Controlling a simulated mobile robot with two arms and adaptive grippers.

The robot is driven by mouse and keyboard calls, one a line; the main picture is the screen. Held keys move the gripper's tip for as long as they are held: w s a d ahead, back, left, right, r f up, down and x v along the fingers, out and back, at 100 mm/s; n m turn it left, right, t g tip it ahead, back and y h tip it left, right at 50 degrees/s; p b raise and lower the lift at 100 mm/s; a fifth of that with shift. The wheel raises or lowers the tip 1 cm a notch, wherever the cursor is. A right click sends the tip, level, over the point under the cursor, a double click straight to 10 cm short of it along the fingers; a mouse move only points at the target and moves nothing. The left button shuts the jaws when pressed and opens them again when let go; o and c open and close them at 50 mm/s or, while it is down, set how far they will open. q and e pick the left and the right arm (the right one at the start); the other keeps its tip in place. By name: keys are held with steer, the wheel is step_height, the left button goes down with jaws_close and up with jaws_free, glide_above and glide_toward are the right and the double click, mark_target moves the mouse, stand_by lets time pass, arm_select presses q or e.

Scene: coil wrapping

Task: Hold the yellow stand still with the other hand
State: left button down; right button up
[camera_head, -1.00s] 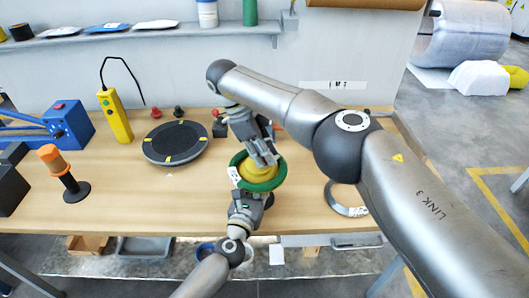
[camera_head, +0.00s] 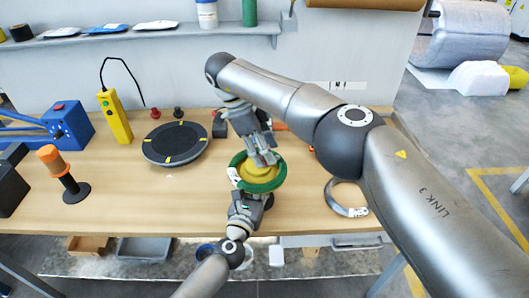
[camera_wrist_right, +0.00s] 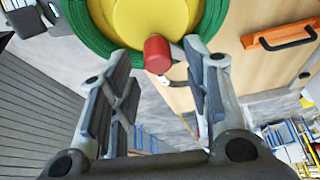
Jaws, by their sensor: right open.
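The yellow stand (camera_head: 256,174) is on the wooden table with a green coil (camera_head: 264,186) around it. A white label shows on the coil's left side. My right gripper (camera_head: 265,160) reaches down at the stand's far side, open. In the right wrist view the stand's yellow top (camera_wrist_right: 150,25) and the green coil (camera_wrist_right: 88,30) lie beyond the open fingers (camera_wrist_right: 155,60). A red knob (camera_wrist_right: 157,55) shows between the fingertips. My left gripper (camera_head: 248,200) is at the coil's near edge; its fingers are partly hidden, and whether it touches the coil is unclear.
A grey ring (camera_head: 345,198) lies to the right on the table. A black round plate (camera_head: 175,143), a yellow pendant (camera_head: 115,117), an orange-handled tool (camera_head: 62,172) and a blue device (camera_head: 68,125) stand to the left.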

step_height(320, 180, up, 8)
steer(key=shift+r, duration=0.25)
steer(key=shift+d+f, duration=0.1)
steer(key=d+f+n+y, duration=0.1)
steer(key=d+f+y, duration=0.1)
steer(key=f+y, duration=0.1)
steer(key=d+f+n+g+y, duration=0.1)
steer(key=d+f+n+y, duration=0.1)
steer(key=f+y, duration=0.1)
steer(key=w+d+f+n+g+y, duration=0.1)
steer(key=d+f+y, duration=0.2)
steer(key=f, duration=0.1)
steer(key=shift+f, duration=0.1)
steer(key=y, duration=0.3)
steer(key=shift+s+d+f+n, duration=0.15)
steer(key=shift+s+f+n, duration=0.1)
steer(key=shift+f+n, duration=0.15)
steer(key=s+d+m+t+y, duration=0.2)
steer(key=d+m+t+y, duration=0.3)
steer(key=y, duration=0.5)
steer(key=a, duration=0.4)
steer(key=w+a, duration=0.1)
steer(key=a, duration=0.7)
steer(key=shift+w+r, duration=0.2)
